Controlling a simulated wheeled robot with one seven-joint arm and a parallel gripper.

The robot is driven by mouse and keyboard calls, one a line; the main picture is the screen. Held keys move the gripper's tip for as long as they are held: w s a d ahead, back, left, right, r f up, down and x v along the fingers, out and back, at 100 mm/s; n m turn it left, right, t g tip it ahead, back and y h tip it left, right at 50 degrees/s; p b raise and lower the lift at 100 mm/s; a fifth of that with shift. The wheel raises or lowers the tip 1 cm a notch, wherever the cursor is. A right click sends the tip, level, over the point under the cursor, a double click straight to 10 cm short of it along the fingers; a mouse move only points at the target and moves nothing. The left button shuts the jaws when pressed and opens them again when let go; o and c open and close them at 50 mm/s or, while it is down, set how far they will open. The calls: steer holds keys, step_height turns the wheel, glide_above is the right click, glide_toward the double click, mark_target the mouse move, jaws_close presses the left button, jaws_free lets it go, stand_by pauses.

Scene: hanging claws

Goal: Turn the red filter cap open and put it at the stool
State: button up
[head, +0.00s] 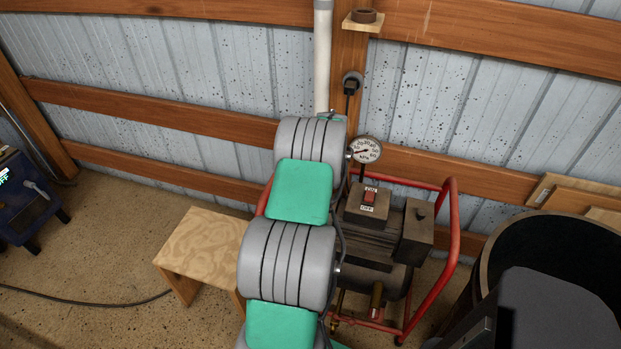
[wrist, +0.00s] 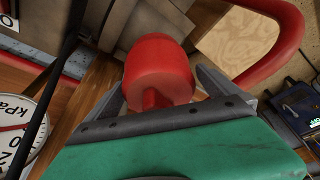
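The red filter cap (wrist: 158,72) fills the upper middle of the wrist view, with a narrow red grip facing my gripper. It sits against the brownish machine body. My gripper's (wrist: 160,82) two grey fingers lie on either side of the cap, their tips close to its sides. I cannot tell whether they press on it. In the head view my own arm hides the cap and my gripper. The stool (head: 203,244), a light plywood one, stands on the floor left of my arm, its top empty. Part of its top also shows in the wrist view (wrist: 240,45).
The compressor (head: 375,235) has a red tube frame (head: 452,250), which also curves close to my right finger in the wrist view (wrist: 285,50). A pressure gauge (head: 366,150) stands above it. A black barrel (head: 482,275) is at right, a blue machine (head: 22,205) at left.

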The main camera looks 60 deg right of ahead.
steer(key=shift+d+r, duration=0.1)
steer(key=shift+r+p, duration=1.5)
steer(key=shift+r, duration=1.5)
steer(key=shift+w, duration=0.1)
steer(key=w+a+r+n, duration=0.1)
steer(key=w+a+r, duration=0.45)
steer(key=a, duration=0.45)
steer(key=w+a+r+n, duration=0.1)
steer(key=w+a+r, duration=0.4)
steer(key=a, duration=0.4)
steer(key=w+a+r+n, duration=0.1)
steer(key=w+a+r, duration=0.4)
steer(key=a, duration=0.5)
steer(key=a+r+n+y, duration=0.1)
steer(key=a+r+n, duration=0.1)
steer(key=a, duration=1.2)
steer(key=s+a+f+n, duration=0.1)
steer(key=s+a, duration=0.9)
steer(key=a, duration=0.3)
steer(key=shift+a+n+y, duration=0.3)
steer(key=shift+y, duration=0.1)
steer(key=shift+f, duration=0.1)
steer(key=shift+c, duration=0.4)
